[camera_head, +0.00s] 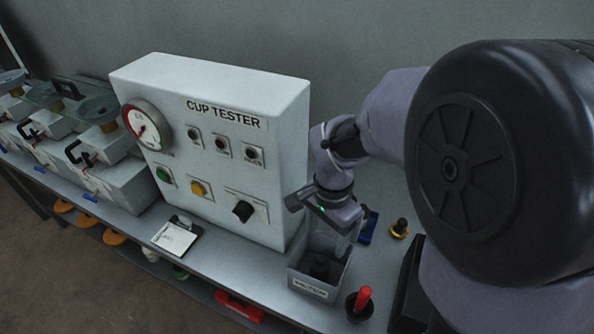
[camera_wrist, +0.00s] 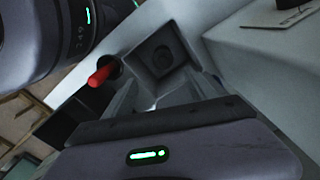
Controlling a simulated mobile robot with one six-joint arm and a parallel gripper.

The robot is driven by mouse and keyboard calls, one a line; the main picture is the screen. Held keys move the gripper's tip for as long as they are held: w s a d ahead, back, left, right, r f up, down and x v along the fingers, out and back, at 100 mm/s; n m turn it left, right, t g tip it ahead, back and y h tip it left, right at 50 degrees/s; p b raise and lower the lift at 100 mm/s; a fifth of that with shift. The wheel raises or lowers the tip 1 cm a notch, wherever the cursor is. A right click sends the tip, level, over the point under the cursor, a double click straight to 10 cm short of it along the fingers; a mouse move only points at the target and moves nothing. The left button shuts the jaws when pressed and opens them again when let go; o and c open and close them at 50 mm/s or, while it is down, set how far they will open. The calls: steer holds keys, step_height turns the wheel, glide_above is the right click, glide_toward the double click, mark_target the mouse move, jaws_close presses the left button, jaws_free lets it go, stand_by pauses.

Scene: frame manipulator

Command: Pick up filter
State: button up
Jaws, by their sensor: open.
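The filter is a dark round piece (camera_head: 320,268) inside a grey open box (camera_head: 313,287) whose front label appears to read FILTER. In the wrist view the dark filter (camera_wrist: 163,57) lies in the box beyond my fingers. My gripper (camera_head: 340,240) points down over the box. In the wrist view my gripper (camera_wrist: 163,80) has its two fingers apart with nothing between them. The head view partly hides the fingers, and I cannot tell how deep the tips are relative to the box rim.
The white cup tester (camera_head: 215,140) stands just left of the box. A red-handled tool (camera_head: 362,300) in a dark holder stands right of the box, also in the wrist view (camera_wrist: 101,76). A yellow-and-black knob (camera_head: 400,228) and a clipboard (camera_head: 176,236) lie nearby.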

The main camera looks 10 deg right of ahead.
mark_target(323, 260)
step_height(323, 260, down, 11)
steer(key=b, duration=0.4)
steer(key=f+b, duration=0.1)
steer(key=f, duration=0.1)
steer(key=f+b, duration=0.2)
steer(key=f, duration=0.1)
steer(key=shift+w+a+f, duration=0.2)
steer(key=shift+w+f, duration=0.1)
steer(key=shift+w, duration=0.05)
steer(key=shift+r, duration=0.15)
steer(key=shift+c, duration=0.5)
jaws_close()
